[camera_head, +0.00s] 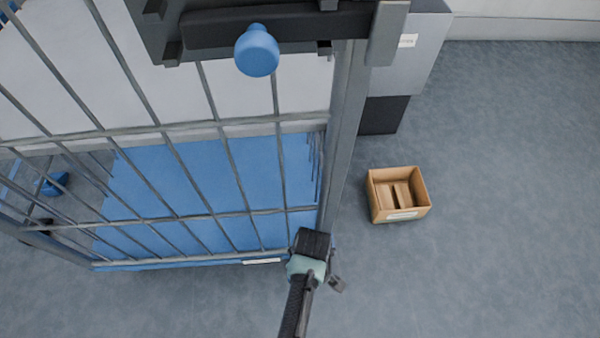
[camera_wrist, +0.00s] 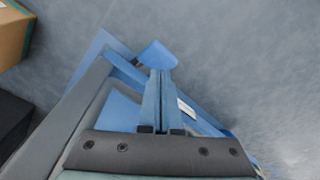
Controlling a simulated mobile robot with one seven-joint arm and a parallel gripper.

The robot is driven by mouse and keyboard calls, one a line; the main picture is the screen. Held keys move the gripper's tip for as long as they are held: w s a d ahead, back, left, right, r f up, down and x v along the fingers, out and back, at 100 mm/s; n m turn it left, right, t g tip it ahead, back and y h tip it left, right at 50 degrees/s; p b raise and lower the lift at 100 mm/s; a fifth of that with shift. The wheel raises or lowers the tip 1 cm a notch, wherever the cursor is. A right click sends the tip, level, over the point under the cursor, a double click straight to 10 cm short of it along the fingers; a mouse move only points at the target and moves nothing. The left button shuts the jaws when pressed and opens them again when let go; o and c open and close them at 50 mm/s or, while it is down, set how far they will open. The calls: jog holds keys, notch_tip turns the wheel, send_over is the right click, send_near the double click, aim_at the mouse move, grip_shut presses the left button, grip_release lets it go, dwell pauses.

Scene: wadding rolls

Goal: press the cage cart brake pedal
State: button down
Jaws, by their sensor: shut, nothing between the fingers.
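The cage cart has grey bars and posts (camera_head: 352,130) and a blue deck (camera_head: 190,185), and fills the left of the head view. In the wrist view, its grey post (camera_wrist: 75,105) runs along the left. A blue pedal (camera_wrist: 158,54) sticks out low at the cart's corner, just beyond my fingertips. My gripper (camera_wrist: 162,73) is shut and empty, its fingers pointing at the pedal. I cannot tell whether the tips touch it. In the head view, my wrist is at the cart's near right corner, and the fingers and this pedal are hidden.
An open cardboard box (camera_head: 399,216) stands on the floor right of the cart. A grey cabinet with a dark base (camera_head: 383,114) stands behind it. A blue knob (camera_head: 257,50) sits on a dark bar at the top. The floor on the right is clear.

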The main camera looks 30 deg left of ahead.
jog(key=shift+f, duration=0.1)
jog(key=f+b, duration=0.4)
jog(key=b, duration=0.1)
jog(key=f+b, duration=0.2)
jog(key=b, duration=0.1)
jog(key=shift+w+a+f, duration=0.1)
jog(key=shift+a+f, duration=0.2)
jog(key=shift+f, duration=0.1)
